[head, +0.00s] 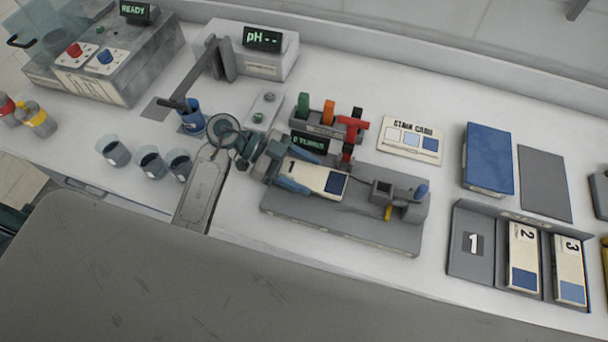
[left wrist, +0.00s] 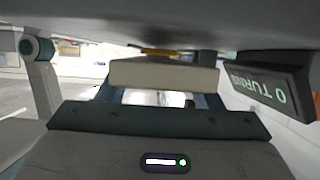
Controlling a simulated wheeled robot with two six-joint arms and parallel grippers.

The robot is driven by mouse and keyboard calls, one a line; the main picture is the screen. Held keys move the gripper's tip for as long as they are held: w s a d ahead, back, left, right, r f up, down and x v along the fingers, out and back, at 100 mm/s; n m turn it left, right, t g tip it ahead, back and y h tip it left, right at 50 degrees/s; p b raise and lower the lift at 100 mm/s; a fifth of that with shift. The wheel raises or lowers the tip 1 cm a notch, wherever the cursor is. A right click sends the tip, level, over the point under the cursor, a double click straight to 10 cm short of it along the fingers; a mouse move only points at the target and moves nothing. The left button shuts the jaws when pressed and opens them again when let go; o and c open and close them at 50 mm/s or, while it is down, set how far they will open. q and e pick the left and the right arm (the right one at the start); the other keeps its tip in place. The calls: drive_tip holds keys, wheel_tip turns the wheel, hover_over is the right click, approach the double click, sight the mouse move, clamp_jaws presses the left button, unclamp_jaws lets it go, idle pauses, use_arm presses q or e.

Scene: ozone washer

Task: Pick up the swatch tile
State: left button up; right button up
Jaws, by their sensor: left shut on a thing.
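The swatch tile (head: 318,178) is a cream block marked 1 with a dark blue patch at its right end. In the head view it is over the left part of a grey platform (head: 340,232); I cannot tell whether it touches it. My left gripper (head: 303,171) is shut on the tile, its fingers along the sides near the numbered end. In the left wrist view the cream end of the tile (left wrist: 163,74) shows ahead of the gripper body, and most of the tile is hidden. My right gripper is not in view.
A grey rack (head: 471,272) on the right has slot 1 empty and tiles 2 (head: 523,250) and 3 (head: 569,262) in place. Behind the tile stand a turns display (head: 309,142) and coloured clamps (head: 352,128). Small cups (head: 150,163) stand left of my arm.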

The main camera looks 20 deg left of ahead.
use_arm(q)
drive_tip(key=shift+r+b, duration=0.4)
drive_tip(key=shift+r, duration=0.4)
drive_tip(key=s+a+b, duration=0.1)
drive_tip(key=s+a, duration=0.1)
drive_tip(key=a, duration=0.1)
drive_tip(key=s+a+b, duration=0.1)
drive_tip(key=s+a, duration=0.2)
drive_tip(key=s+a+r, duration=0.1)
drive_tip(key=s+a, duration=0.1)
drive_tip(key=a, duration=0.1)
drive_tip(key=shift+s+b, duration=0.3)
drive_tip(key=shift+b, duration=0.1)
drive_tip(key=shift+s+a+r, duration=0.2)
drive_tip(key=shift+s+a, duration=0.45)
drive_tip(key=shift+a, duration=0.2)
drive_tip(key=shift+s+a+r, duration=0.15)
drive_tip(key=shift+s+a, duration=0.5)
drive_tip(key=shift+a, duration=0.15)
